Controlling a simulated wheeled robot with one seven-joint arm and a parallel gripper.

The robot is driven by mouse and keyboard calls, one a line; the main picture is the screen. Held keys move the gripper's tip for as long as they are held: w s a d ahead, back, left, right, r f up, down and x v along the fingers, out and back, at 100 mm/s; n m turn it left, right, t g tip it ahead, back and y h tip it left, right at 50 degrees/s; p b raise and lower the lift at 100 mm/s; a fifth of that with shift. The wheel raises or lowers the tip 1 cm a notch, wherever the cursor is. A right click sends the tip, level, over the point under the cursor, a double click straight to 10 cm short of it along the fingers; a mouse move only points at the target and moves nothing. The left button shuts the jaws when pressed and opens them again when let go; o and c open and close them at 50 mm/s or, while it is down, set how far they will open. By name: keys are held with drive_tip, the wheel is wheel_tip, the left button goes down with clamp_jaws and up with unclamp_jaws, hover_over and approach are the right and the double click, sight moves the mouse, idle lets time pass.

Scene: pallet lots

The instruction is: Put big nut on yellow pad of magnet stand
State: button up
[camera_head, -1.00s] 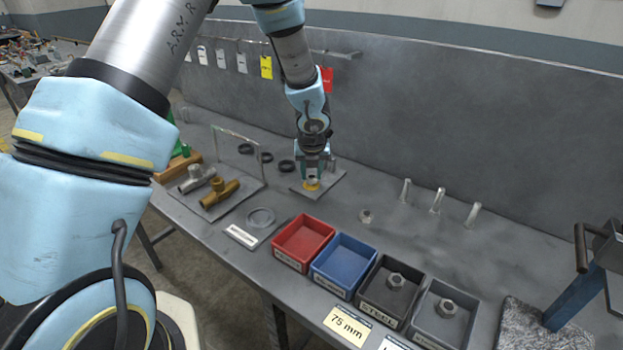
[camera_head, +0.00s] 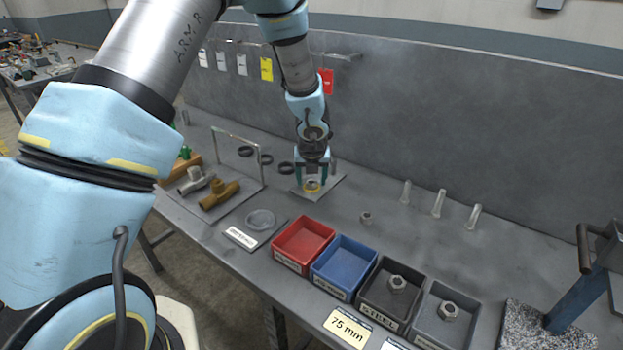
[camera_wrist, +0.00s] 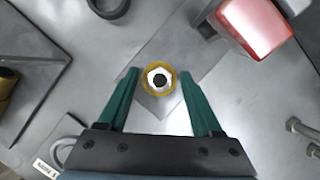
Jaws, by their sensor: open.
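A silvery hex nut (camera_wrist: 158,79) with a dark hole lies on the round yellow pad (camera_wrist: 146,89) of the magnet stand in the wrist view. A yellow rim shows around the nut. The stand's grey plate (camera_head: 330,186) lies on the bench in the head view, with the nut (camera_head: 312,184) on its pad. My gripper (camera_wrist: 159,72) is open, its green fingers on either side of the nut with gaps between. The gripper (camera_head: 314,178) is over the stand in the head view. Whether the nut lies perfectly flat is hard to tell.
Red (camera_head: 303,244), blue (camera_head: 343,266), black (camera_head: 389,292) and grey (camera_head: 443,316) bins line the front edge; the last two hold a nut each. Another nut (camera_head: 366,217) lies on the bench. Dark rings (camera_head: 287,168) and a wire frame (camera_head: 237,140) stand left of the stand.

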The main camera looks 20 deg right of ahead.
drive_tip(key=shift+s+r, duration=0.1)
drive_tip(key=shift+r, duration=0.5)
drive_tip(key=p+v, duration=0.2)
drive_tip(key=v, duration=0.9)
drive_tip(key=a+r+n+g+y, duration=0.1)
drive_tip(key=a+r+n+y, duration=0.15)
drive_tip(key=a+n, duration=1.95)
drive_tip(key=s+a+r+n, duration=0.1)
drive_tip(key=s+a+n, duration=0.2)
drive_tip(key=a+n, duration=0.3)
drive_tip(key=s+a+r+n+g, duration=0.1)
drive_tip(key=s+a+n, duration=0.3)
drive_tip(key=a+n, duration=0.3)
drive_tip(key=n+h, duration=0.1)
drive_tip(key=n, duration=0.3)
drive_tip(key=shift+r+n, duration=0.2)
drive_tip(key=shift+n, duration=0.1)
